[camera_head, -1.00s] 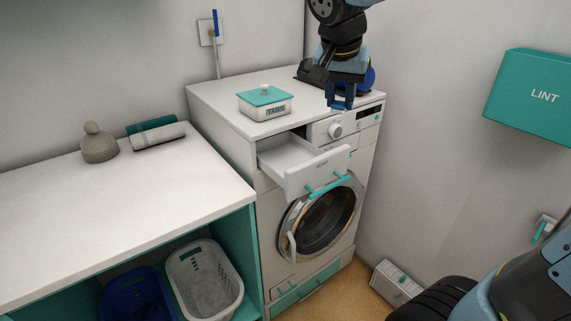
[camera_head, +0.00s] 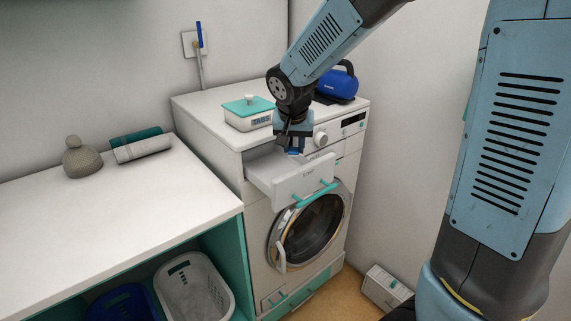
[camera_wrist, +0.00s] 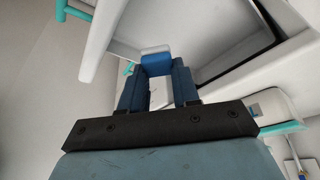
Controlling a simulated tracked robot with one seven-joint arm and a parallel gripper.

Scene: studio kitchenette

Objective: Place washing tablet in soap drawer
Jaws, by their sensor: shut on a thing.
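A small blue-and-white washing tablet (camera_wrist: 156,62) is between my fingertips in the wrist view. My gripper (camera_head: 294,147) is shut on it, and it also shows in the wrist view (camera_wrist: 157,76). The soap drawer (camera_head: 293,184) is pulled out of the washing machine (camera_head: 337,256), with a teal handle on its front. My gripper points down over the open drawer, near its right rear part. In the wrist view the white drawer (camera_wrist: 107,28) lies beyond the fingers. My gripper hides part of the drawer's inside, and the tablet is hard to make out in the head view.
A white box with a teal lid (camera_head: 247,106) labelled TABS stands on the machine top, left of my gripper. A blue appliance (camera_head: 338,82) stands at the back right. The counter (camera_head: 110,225) is at left, with baskets (camera_head: 190,287) below.

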